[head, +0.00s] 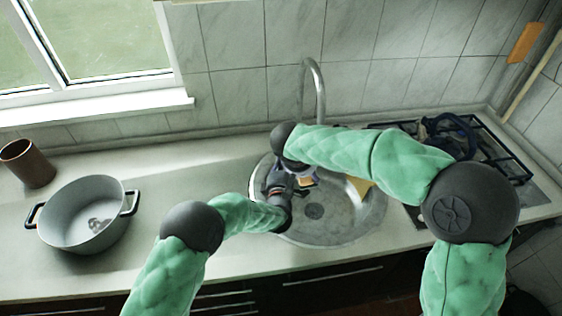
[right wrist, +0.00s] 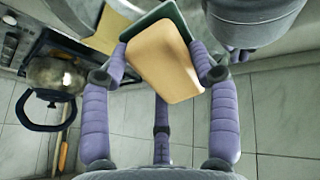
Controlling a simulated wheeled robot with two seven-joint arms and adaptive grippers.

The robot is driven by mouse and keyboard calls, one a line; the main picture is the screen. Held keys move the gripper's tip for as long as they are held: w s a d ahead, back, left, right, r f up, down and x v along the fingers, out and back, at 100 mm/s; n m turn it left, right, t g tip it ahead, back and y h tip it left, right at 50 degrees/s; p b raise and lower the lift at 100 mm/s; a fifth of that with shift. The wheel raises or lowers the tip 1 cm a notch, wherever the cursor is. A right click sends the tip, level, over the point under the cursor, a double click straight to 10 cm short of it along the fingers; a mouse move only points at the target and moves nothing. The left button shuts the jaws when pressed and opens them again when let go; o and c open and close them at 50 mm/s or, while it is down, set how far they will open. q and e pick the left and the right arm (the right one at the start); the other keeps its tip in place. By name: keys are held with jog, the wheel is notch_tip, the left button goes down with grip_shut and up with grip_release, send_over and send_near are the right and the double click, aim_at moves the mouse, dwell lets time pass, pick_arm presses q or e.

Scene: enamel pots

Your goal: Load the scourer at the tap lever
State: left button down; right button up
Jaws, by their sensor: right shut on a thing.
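The scourer (right wrist: 165,62), a tan sponge block with a dark green face, sits between the purple fingers of my right gripper (right wrist: 162,75) in the right wrist view. In the head view, a small tan part of the scourer (head: 305,181) shows over the sink. My right gripper is shut on it, mostly hidden under its own arm there. My left gripper (head: 277,187) is beside it over the sink's left part; its fingers are too unclear to read. The tap (head: 320,88) rises behind the sink. Its lever and base are hidden behind my right arm.
The round metal sink (head: 335,232) lies under both grippers, with a yellowish piece (head: 361,186) at its right. A grey pot (head: 82,215) and a brown cup (head: 27,164) stand left. A kettle (right wrist: 55,75) stands on the hob (head: 505,160). The counter between pot and sink is clear.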

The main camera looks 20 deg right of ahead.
jog(key=s+a+r+p, duration=0.1)
jog(key=s+a+r, duration=0.1)
jog(key=a+r, duration=0.2)
jog(key=shift+s, duration=0.4)
jog(key=shift+r, duration=0.1)
dwell(0.7)
